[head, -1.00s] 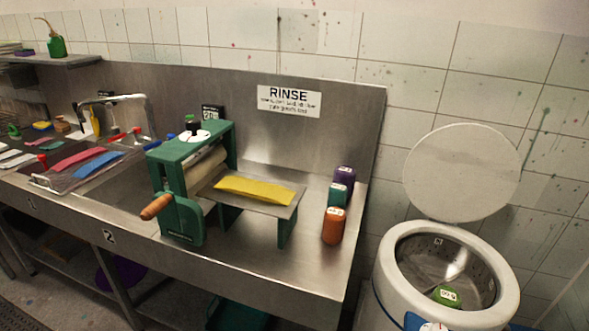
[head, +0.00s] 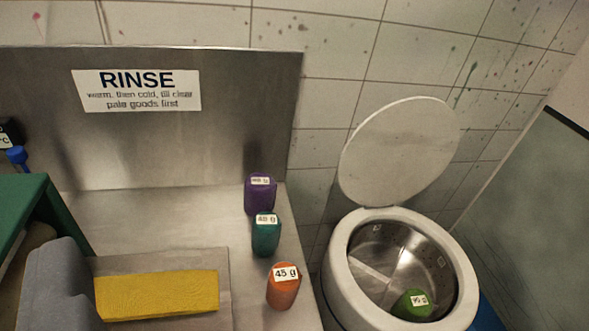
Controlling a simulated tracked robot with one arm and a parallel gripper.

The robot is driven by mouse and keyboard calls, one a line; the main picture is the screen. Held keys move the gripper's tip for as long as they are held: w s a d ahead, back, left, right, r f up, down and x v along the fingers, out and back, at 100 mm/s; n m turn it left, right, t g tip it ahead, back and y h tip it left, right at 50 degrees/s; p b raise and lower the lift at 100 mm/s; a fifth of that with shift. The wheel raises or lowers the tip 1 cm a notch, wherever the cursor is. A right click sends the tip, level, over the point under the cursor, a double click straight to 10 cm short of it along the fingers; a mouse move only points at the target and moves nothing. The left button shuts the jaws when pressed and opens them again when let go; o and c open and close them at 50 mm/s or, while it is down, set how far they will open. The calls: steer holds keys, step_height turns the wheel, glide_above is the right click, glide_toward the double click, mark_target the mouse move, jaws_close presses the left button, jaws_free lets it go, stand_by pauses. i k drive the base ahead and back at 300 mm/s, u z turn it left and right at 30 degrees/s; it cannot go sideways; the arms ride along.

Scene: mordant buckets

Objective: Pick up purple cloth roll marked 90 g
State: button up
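The purple cloth roll (head: 260,197) stands upright at the right end of the steel bench, near the backsplash. Its white label is too blurred to read for sure. It is the rearmost of three rolls in a short line. Just in front stands a teal roll (head: 265,240) with a label that looks like 40 g, close to or touching it. An orange roll (head: 283,291) marked 45 g stands nearest. My gripper's fingers are not visible, so I cannot tell how they stand. A rounded grey part cuts in at the lower left; I cannot tell if it is mine.
A yellow cloth (head: 157,294) lies on the plate left of the rolls, beside the green wringer frame (head: 22,205). Right of the bench, a white drum (head: 345,275) stands with its lid (head: 400,150) up and a green roll (head: 411,305) inside. Bench left of the purple roll is clear.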

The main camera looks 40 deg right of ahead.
mark_target(260, 189)
steer(key=z, duration=0.25)
steer(key=i, duration=0.75)
steer(key=z, duration=0.4)
steer(key=k, duration=0.9)
steer(key=z, duration=0.2)
steer(key=i, duration=0.9)
steer(key=u, duration=0.1)
